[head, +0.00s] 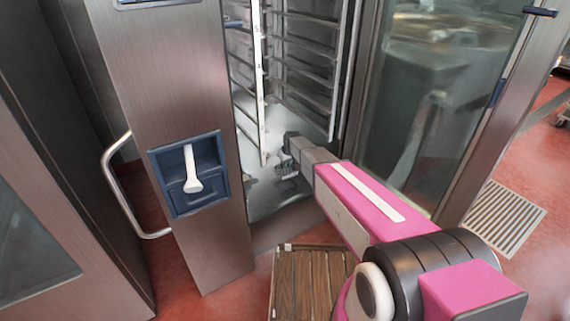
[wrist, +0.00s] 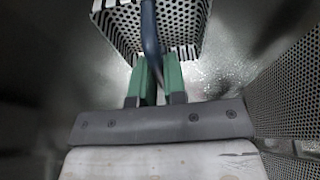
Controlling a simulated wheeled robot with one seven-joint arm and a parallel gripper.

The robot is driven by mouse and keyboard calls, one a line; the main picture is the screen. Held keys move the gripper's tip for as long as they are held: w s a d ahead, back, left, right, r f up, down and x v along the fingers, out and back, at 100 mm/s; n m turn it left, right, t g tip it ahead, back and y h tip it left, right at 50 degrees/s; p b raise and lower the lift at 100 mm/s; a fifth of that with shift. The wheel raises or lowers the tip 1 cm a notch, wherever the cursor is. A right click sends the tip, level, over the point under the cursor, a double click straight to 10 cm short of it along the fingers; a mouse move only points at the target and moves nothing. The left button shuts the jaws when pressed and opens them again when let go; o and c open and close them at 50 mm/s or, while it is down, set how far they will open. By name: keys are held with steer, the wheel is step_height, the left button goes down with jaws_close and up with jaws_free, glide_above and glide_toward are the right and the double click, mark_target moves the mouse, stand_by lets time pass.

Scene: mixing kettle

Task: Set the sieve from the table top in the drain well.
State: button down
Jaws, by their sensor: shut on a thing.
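In the wrist view the sieve (wrist: 178,28) is a perforated metal box with a dark blue handle (wrist: 149,38). My gripper (wrist: 158,78) has green fingers shut on that handle, and the sieve hangs beyond the fingertips. In the head view my gripper (head: 293,152) is inside the open steel cabinet, low near its floor. The sieve (head: 286,172) shows there only as a small, unclear grey shape under my gripper. I cannot make out the drain well, or whether the sieve touches the cabinet floor. The slatted wooden table top (head: 312,285) has no sieve on its visible part.
The cabinet's rack rails (head: 305,68) rise behind my gripper. A glass door (head: 430,85) stands to the right and a steel panel with a white lever (head: 191,172) to the left. A perforated wall (wrist: 288,95) is close on the right in the wrist view. A floor grate (head: 505,215) lies far right.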

mark_target(285, 172)
steer(key=shift+w+a+f, duration=0.2)
steer(key=shift+a+f, duration=0.25)
steer(key=shift+f, duration=2.7)
steer(key=shift+s+d+f, duration=0.1)
steer(key=shift+s+f, duration=0.05)
steer(key=shift+f, duration=0.2)
steer(key=shift+f, duration=1.5)
steer(key=shift+f, duration=0.4)
steer(key=c, duration=0.6)
jaws_free()
steer(key=shift+r, duration=0.1)
steer(key=shift+v, duration=3.45)
